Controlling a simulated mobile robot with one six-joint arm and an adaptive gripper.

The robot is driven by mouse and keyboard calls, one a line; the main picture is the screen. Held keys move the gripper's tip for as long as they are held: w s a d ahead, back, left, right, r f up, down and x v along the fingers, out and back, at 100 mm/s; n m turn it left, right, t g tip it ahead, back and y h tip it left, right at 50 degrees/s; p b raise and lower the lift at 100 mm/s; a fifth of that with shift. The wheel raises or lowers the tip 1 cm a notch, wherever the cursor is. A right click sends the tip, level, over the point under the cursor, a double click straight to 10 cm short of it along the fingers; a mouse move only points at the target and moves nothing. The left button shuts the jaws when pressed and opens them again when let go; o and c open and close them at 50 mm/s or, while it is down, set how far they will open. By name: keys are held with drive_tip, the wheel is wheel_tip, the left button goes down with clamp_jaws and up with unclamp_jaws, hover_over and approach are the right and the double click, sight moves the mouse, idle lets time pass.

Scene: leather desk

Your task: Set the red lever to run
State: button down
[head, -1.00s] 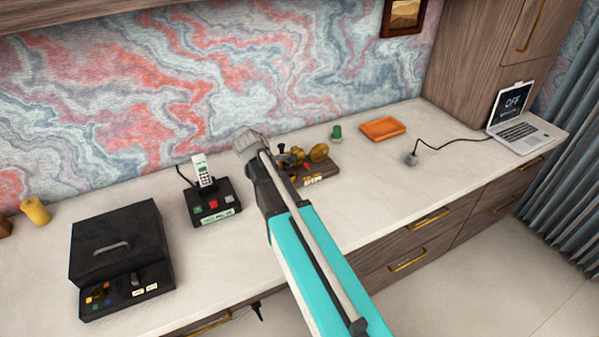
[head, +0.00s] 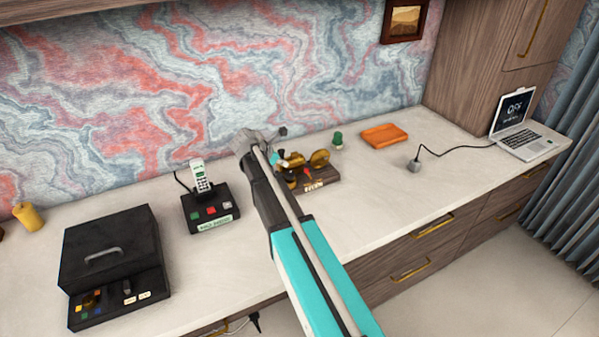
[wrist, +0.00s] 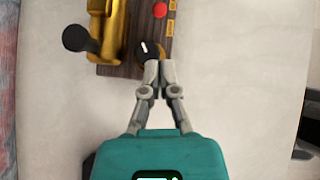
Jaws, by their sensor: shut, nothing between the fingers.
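A small brass machine on a wooden base (head: 322,185) stands on the desk, right of my arm. The wrist view shows the near part of the brass machine (wrist: 111,30) and its base (wrist: 115,71). A red knob (wrist: 160,10), which looks like the lever's top, is at the upper edge beside yellow labels (wrist: 171,28). A black round knob (wrist: 149,46) is nearer to me. My gripper (wrist: 159,64) is shut and empty, its tips at the black knob's lower edge and apart from the red knob. Contact cannot be told.
A black case (head: 110,250) and a phone dock (head: 207,208) stand to the left. A green item (head: 338,139), an orange tray (head: 385,134), a corded grey plug (head: 414,166) and a laptop (head: 520,130) lie to the right. The desk front by the machine is clear.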

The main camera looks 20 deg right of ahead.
drive_tip(key=shift+d+f, duration=0.1)
drive_tip(key=b+x, duration=0.6)
drive_tip(key=x, duration=0.2)
drive_tip(key=shift+w+d+f+b, duration=0.1)
drive_tip(key=shift+d+f+b, duration=0.1)
drive_tip(key=shift+f+b, duration=0.15)
drive_tip(key=shift+d+f, duration=0.25)
drive_tip(key=shift+d, duration=0.1)
drive_tip(key=shift+d, duration=0.25)
drive_tip(key=shift+w+a+r, duration=0.1)
drive_tip(key=shift+a, duration=0.25)
